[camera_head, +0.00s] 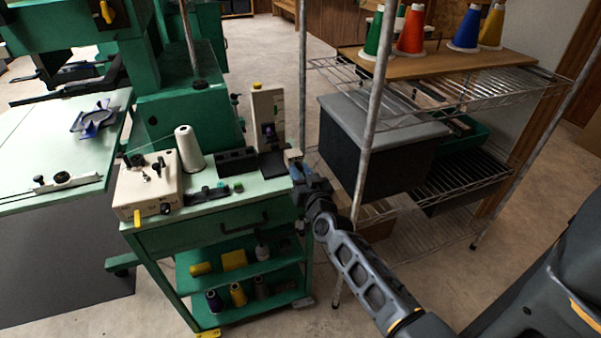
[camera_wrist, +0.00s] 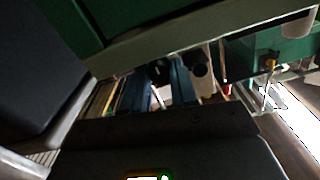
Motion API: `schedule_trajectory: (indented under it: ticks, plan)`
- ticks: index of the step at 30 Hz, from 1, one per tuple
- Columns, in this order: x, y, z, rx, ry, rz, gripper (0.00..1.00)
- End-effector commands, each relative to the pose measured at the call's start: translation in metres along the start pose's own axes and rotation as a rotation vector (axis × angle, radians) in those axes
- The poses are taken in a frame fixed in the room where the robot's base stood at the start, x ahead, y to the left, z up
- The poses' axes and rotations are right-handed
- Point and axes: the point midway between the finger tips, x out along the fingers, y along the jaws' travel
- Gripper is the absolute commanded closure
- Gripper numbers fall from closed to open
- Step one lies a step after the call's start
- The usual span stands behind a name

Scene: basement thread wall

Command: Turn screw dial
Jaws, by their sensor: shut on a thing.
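My gripper (camera_head: 297,168) reaches the right edge of the green cart's top, beside the upright cream device (camera_head: 268,112). In the wrist view, the two blue-grey fingers of my gripper (camera_wrist: 159,88) are closed around a small dark round part (camera_wrist: 158,70), which I take to be the screw dial. It sits beside a cream body with another dark round end (camera_wrist: 200,68). In the head view, my gripper hides the dial, and its turn angle cannot be told.
The green cart (camera_head: 220,212) carries a cream winder box (camera_head: 147,184) and a white thread cone (camera_head: 188,150). Right of my gripper stand a metal rack post (camera_head: 371,110) and a dark grey bin (camera_head: 375,150). Colored cones, including a red one (camera_head: 411,32), stand on the rack's top.

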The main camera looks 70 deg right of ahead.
Motion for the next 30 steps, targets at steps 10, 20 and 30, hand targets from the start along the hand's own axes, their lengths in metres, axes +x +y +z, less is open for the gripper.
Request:
schedule_trajectory:
  ticks: [10, 20, 30]
  plan:
    - [-0.0004, 0.0003, 0.0009, 0.206, -0.002, 0.000, 1.00]
    - [-0.0005, 0.0004, 0.0009, 0.275, -0.002, 0.000, 1.00]
    - [-0.0006, 0.0005, 0.0010, 0.278, -0.002, 0.000, 1.00]
